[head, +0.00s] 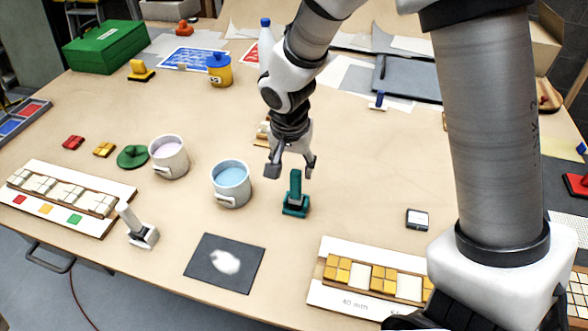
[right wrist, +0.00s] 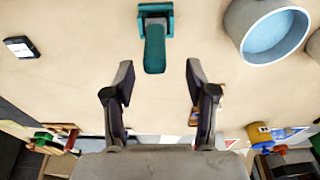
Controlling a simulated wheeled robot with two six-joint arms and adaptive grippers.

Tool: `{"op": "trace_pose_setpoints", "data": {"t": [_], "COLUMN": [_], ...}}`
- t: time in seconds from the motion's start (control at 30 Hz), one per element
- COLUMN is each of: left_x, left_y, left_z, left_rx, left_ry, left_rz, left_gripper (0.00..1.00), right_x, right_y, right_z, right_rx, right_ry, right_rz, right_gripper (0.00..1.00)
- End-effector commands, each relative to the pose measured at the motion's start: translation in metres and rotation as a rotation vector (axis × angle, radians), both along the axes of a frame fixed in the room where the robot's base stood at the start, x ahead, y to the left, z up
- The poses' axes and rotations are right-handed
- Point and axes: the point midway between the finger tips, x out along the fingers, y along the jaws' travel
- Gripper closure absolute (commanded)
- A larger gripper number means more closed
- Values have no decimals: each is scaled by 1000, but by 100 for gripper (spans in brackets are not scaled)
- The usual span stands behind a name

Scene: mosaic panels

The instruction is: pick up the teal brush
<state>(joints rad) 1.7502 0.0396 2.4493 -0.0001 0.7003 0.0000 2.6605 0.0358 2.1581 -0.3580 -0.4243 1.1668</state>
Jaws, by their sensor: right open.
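The teal brush (head: 295,199) stands upright on the table in the head view, its handle pointing up from a flat base. My right gripper (head: 291,171) is open above it, with the handle's top near the level of the fingertips. In the right wrist view the brush (right wrist: 155,45) lies ahead of the open fingers (right wrist: 158,75), with its handle end lined up with the gap between them. The handle is not between the fingers, and nothing is held. My left gripper is not in view.
A mug with blue liquid (head: 231,184) stands just left of the brush, and a mug with pale pink liquid (head: 168,157) farther left. A white-handled brush (head: 138,228), a dark mat (head: 224,262) and a mosaic panel (head: 365,281) lie in front. Table right of the brush is mostly clear.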

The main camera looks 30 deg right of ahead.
Motion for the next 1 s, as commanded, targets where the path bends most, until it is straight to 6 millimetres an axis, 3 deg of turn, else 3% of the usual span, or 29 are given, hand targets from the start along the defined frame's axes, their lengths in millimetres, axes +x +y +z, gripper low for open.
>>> {"op": "trace_pose_setpoints", "data": {"t": [0.4, 0.63, 0.67, 0.8, 1.0], "left_x": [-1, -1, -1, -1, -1], "left_y": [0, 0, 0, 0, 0], "left_z": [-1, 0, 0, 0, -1], "left_rx": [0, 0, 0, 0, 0], "left_ry": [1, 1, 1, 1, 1], "left_rz": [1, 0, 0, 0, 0], "left_gripper": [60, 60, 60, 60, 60], "right_x": [9, 10, 10, 10, 10], "right_y": [-14, -14, -14, -14, -14], "right_z": [-64, -67, -67, -67, -67], "right_rx": [1, 1, 1, 1, 1], "right_ry": [3, 1, 1, 1, 2], "right_rz": [0, -1, -1, -1, 0], "right_gripper": [44, 44, 47, 97, 100]}}
